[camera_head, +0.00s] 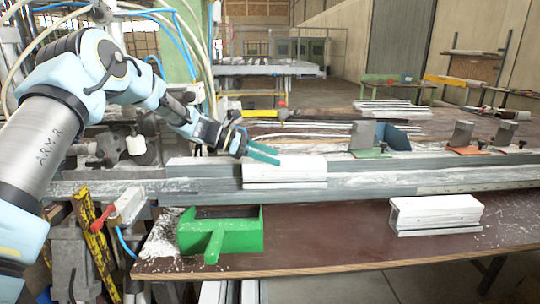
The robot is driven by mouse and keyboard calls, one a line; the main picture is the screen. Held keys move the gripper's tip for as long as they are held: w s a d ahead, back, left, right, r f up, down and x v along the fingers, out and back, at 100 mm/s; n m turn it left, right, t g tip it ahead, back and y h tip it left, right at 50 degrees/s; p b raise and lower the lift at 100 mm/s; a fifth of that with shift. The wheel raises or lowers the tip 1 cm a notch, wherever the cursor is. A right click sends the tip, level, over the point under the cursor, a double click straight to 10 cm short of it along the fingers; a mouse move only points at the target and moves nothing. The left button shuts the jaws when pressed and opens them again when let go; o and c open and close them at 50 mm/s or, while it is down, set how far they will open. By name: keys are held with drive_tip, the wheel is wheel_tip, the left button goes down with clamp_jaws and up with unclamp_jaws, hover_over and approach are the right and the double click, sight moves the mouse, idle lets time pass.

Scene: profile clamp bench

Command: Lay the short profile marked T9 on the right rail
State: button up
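One short white profile (285,174) lies lengthwise on the long grey rail (350,183), left of the middle of the picture. Another short white profile (436,213) lies on the brown bench top in front of the rail, at the right. I cannot read a T9 mark on either one.
A green dustpan (220,232) lies on the bench front left. A red-handled fitting (125,207) is at the left. The bench (330,240) between dustpan and front profile is clear.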

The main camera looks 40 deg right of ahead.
sight(247, 160)
drive_tip(key=shift+o, duration=1.3)
drive_tip(key=shift+r, duration=0.1)
drive_tip(key=shift+r, duration=0.4)
drive_tip(key=b+v, duration=0.1)
drive_tip(key=v, duration=0.6)
drive_tip(key=shift+w+a+r+b, duration=0.15)
drive_tip(key=shift+a+r+b, duration=0.1)
drive_tip(key=shift+b, duration=0.15)
